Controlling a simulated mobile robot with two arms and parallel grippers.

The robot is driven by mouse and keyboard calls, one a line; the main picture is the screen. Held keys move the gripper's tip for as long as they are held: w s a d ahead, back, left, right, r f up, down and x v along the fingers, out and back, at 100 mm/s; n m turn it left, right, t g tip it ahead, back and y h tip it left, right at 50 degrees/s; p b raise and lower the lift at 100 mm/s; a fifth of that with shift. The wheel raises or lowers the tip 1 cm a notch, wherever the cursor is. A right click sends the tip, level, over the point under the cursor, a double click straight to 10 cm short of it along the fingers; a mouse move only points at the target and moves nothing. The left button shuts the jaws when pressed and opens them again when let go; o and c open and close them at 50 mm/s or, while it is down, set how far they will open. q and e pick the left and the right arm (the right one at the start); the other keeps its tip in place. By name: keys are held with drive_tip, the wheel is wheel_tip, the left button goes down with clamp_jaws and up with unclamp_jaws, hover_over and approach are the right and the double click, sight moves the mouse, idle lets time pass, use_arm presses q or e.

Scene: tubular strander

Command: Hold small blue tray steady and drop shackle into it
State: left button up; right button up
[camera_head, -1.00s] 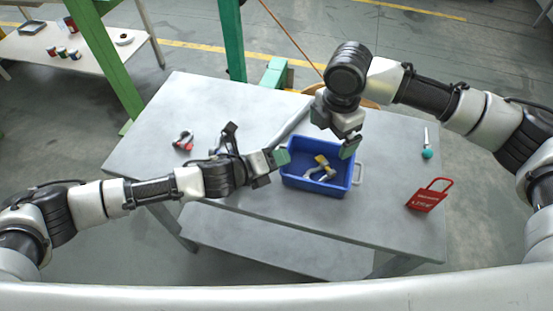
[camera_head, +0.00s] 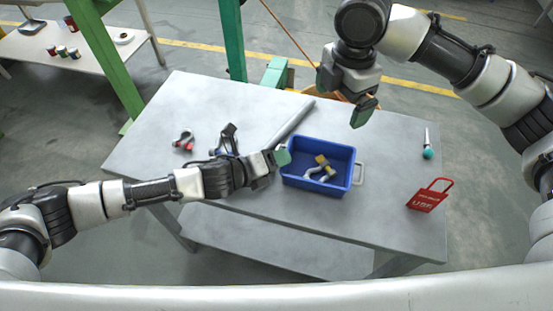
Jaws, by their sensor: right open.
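The small blue tray (camera_head: 318,188) stands upright on the grey table, right of centre. A silver shackle (camera_head: 316,174) with a yellow part lies inside it on the floor. My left gripper (camera_head: 281,158) is at the tray's left rim, with a green fingertip touching or overlapping the rim. Its other finger is hidden, so its grip cannot be told. My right gripper (camera_head: 345,95) is open and empty, up behind and right of the tray, clear of it.
On the table (camera_head: 255,103), a grey and red shackle-like piece (camera_head: 183,142) lies at left. A red tag (camera_head: 428,197) and a teal-tipped tool (camera_head: 427,148) lie at right. A dark object (camera_head: 226,140) sits behind my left wrist. The table's back left is clear.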

use_arm(q)
drive_tip(key=shift+o, duration=0.9)
drive_tip(key=shift+a+f, duration=0.1)
drive_tip(key=shift+f, duration=0.15)
drive_tip(key=shift+s, duration=0.1)
drive_tip(key=shift+r, duration=0.1)
drive_tip(key=shift+a, duration=0.1)
drive_tip(key=shift+s+a+r, duration=0.15)
drive_tip(key=shift+s+a, duration=0.05)
drive_tip(key=shift+a, duration=0.1)
drive_tip(key=v, duration=1.1)
drive_tip(key=shift+d+r, duration=0.15)
drive_tip(key=shift+r, duration=0.2)
